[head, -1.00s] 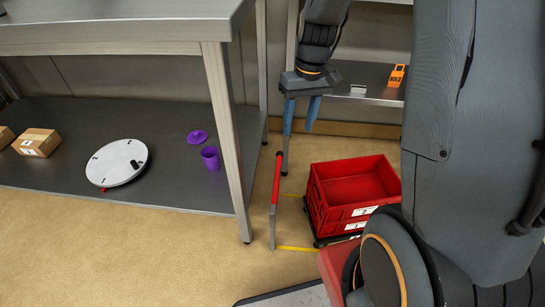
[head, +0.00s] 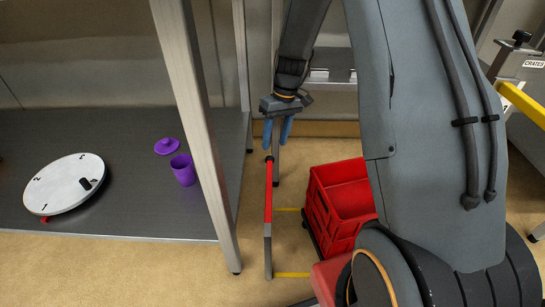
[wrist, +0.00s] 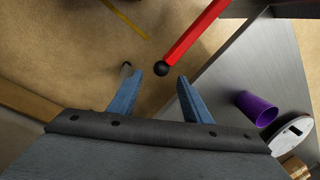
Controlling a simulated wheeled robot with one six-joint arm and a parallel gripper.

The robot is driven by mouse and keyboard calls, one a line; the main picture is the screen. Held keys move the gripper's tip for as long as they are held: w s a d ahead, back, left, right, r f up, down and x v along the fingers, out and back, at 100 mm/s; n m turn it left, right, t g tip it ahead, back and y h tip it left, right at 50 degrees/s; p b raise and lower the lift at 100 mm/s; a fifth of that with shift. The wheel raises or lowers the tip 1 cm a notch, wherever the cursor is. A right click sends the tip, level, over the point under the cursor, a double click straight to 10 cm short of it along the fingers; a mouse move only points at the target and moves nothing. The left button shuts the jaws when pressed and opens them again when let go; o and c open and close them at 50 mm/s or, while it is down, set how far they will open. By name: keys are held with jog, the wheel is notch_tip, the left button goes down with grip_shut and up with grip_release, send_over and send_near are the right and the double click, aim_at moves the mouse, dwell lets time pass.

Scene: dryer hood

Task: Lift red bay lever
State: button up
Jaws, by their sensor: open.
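The red lever (head: 268,200) stands roughly upright, with a grey lower part and a black knob at its top, beside the crate bay marked by yellow floor lines. My gripper (head: 279,140) is just above the knob in the head view, blue fingers pointing down. In the wrist view the red lever (wrist: 197,28) comes in from the top, and its black knob shows between the tips of my open gripper (wrist: 159,75). The fingers hold nothing. I cannot tell how far the knob is beyond the tips.
Red crates (head: 340,200) stand right of the lever. A metal table leg (head: 195,130) is close on the left. The lower shelf holds a purple cup (head: 183,169), a purple lid (head: 167,146) and a white numbered disc (head: 64,183). A yellow bar (head: 522,103) is at far right.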

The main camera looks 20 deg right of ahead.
jog(key=f+b, duration=0.1)
jog(key=f, duration=0.1)
jog(key=a+f+b, duration=0.1)
jog(key=f, duration=0.1)
jog(key=f+b, duration=0.1)
jog(key=f, duration=0.1)
jog(key=shift+s+a+f, duration=0.2)
jog(key=shift+a+f, duration=0.15)
